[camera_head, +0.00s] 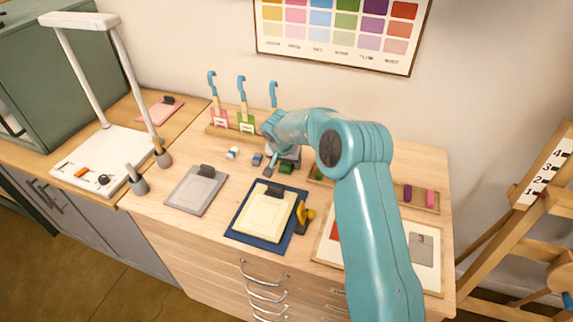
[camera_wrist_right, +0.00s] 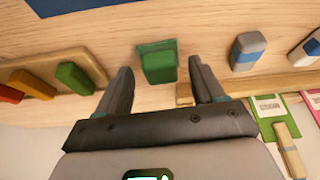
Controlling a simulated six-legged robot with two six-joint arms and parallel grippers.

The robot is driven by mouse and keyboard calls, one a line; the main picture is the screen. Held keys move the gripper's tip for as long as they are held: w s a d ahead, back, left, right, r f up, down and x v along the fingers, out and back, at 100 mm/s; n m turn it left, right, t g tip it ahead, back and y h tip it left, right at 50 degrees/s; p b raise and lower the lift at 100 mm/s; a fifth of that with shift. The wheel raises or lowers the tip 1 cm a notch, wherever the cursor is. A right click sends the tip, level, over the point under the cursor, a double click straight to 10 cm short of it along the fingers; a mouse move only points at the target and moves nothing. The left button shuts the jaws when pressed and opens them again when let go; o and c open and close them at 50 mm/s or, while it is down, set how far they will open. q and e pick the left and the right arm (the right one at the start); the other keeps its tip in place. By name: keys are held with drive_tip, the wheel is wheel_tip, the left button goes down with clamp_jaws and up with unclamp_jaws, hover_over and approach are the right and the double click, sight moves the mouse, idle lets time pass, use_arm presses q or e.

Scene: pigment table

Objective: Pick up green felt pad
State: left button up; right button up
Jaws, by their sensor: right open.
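The green felt pad (camera_wrist_right: 158,62) is a small green block lying on the wooden table in the right wrist view. It shows between the two dark fingers of my right gripper (camera_wrist_right: 161,70), near their tips, with a gap on each side. In the head view the green felt pad (camera_head: 286,168) is partly hidden by my right gripper (camera_head: 281,164), which is above or beside it with its fingers apart. The right gripper is open and holds nothing. How far the fingertips are above the table is hard to tell. My left gripper is not in view.
A grey-blue block (camera_wrist_right: 248,50) lies near the right finger. A wooden rack (camera_wrist_right: 93,62) with coloured sticks stands left of the gripper in the wrist view. A dark blue mat (camera_head: 237,229) with a cream clipboard (camera_head: 265,215) lies in front. Labelled tools (camera_head: 245,123) stand behind.

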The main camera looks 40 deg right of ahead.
sight(286, 164)
drive_tip(key=c, duration=1.1)
drive_tip(key=shift+w, duration=0.1)
wheel_tip(286, 164, up, 20)
drive_tip(key=shift+b, duration=0.35)
drive_tip(key=shift+o, duration=0.3)
